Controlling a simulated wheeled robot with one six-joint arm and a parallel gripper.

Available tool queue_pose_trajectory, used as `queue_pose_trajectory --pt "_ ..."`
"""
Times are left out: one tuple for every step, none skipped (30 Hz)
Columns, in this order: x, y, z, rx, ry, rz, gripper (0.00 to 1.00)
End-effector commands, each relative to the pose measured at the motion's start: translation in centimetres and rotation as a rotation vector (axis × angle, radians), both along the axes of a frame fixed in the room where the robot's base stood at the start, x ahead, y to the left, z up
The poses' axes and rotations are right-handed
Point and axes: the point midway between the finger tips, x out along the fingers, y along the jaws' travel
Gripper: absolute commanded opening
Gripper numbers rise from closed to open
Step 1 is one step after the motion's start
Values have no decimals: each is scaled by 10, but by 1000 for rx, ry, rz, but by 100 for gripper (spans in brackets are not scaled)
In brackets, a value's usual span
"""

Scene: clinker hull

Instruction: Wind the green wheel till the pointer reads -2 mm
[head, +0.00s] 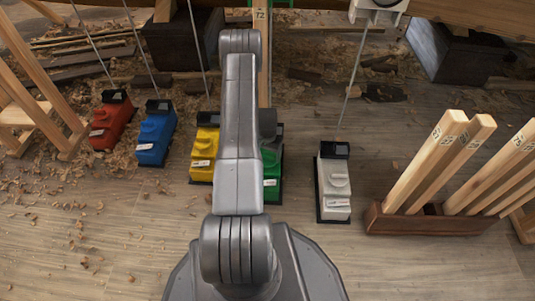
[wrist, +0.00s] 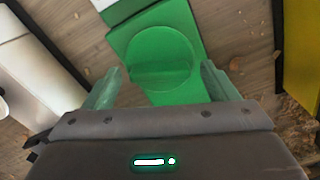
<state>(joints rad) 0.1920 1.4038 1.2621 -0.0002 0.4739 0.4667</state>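The green unit (head: 272,178) stands on the floor in the head view, mostly hidden behind my arm. Its green wheel (wrist: 160,58) shows in the wrist view as a round green disc with a raised grip bar across it, on the green body (wrist: 183,17). My gripper (wrist: 162,76) is open, with one finger on each side of the wheel. I cannot tell whether the fingers touch it or how high they are above it. In the head view my arm hides the gripper. The pointer and its reading cannot be made out in either view.
A white unit (head: 334,187) stands to the right, and yellow (head: 204,150), blue (head: 156,135) and red (head: 110,122) units stand to the left. A wooden rack (head: 430,222) of marked sticks is at right. Shavings litter the floor; the front floor is mostly clear.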

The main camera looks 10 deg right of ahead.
Motion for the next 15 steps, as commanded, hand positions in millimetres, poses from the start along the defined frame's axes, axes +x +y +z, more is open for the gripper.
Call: queue_pose_trajectory --pt "0 0 0 1 1 0 80" --pt "0 0 0 1 1 0 80" --pt "0 0 0 1 1 0 80" --pt "0 0 1 1 1 0 80" --pt "0 0 3 1 1 0 80" --pt "0 0 6 0 0 0 80" --pt "0 0 9 0 0 0 80" --pt "0 0 13 0 0 0 80" --pt "0 0 20 1 1 0 80" --pt "0 0 26 0 0 0 80" --pt "0 0 33 -1 -1 0 80" --pt "1 0 42 0 -2 0 80" --pt "1 0 49 0 -2 0 80" --pt "1 0 57 0 -2 0 80" --pt "0 0 66 0 -1 0 80"
